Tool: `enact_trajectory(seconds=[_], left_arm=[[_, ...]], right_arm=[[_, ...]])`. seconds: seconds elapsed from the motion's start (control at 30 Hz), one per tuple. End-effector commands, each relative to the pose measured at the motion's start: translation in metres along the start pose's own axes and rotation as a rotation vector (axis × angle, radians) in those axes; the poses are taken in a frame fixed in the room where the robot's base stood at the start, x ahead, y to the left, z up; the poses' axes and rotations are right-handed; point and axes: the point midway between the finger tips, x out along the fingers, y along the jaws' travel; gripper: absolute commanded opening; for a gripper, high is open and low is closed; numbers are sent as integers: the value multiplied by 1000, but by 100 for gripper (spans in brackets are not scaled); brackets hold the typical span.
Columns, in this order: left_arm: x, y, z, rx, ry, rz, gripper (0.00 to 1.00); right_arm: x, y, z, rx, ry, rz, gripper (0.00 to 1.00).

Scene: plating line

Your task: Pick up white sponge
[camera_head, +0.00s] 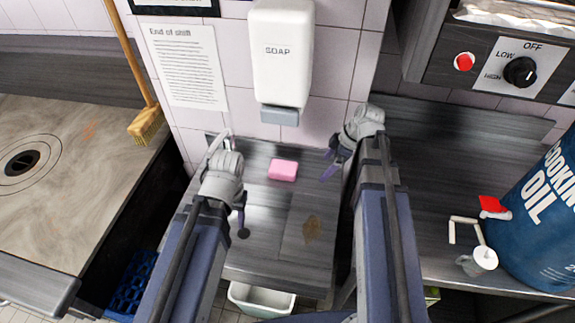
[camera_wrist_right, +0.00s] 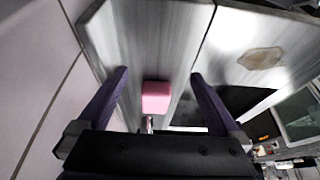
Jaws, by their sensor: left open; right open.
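A small pink block (camera_head: 283,170), like a sponge or a bar of soap, lies on the grey metal counter (camera_head: 265,245) below the soap dispenser. I see no white sponge in either view. My right gripper (camera_head: 333,163) is open and empty, to the right of the pink block and apart from it. In the right wrist view the pink block (camera_wrist_right: 155,97) shows between the two spread purple fingers (camera_wrist_right: 160,75), on the surface beyond them. My left gripper (camera_head: 228,180) is open over the counter's left side, left of the pink block. Part of its fingers is hidden.
A white soap dispenser (camera_head: 281,60) hangs on the tiled wall above the counter. A brown stain (camera_head: 312,229) marks the counter. A blue cooking oil drum (camera_head: 545,215) stands at right, a broom (camera_head: 143,120) at left. A white bin (camera_head: 262,298) is below the counter.

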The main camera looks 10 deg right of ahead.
Motion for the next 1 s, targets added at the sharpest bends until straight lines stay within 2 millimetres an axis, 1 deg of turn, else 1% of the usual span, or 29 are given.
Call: enact_trajectory(seconds=[0.13, 0.23, 0.37, 0.6, 0.7, 0.83, 1.0], left_arm=[[0, 0, 0, 0, 0, 0, 50], [0, 0, 0, 0, 0, 0, 50], [0, 0, 0, 0, 0, 0, 50], [0, 0, 0, 0, 0, 0, 50], [0, 0, 0, 0, 0, 0, 50], [0, 0, 0, 0, 0, 0, 50], [0, 0, 0, 0, 0, 0, 50]], right_arm=[[-1, 1, 1, -8, 4, 2, 100], [2, 1, -5, -9, 3, 2, 100], [11, 1, -26, -11, 3, 0, 100], [30, 1, -72, -10, 1, 0, 100], [35, 1, -86, -9, 2, 1, 100], [40, 1, -97, -8, 1, 1, 100], [42, 1, -101, -5, 1, 2, 100]])
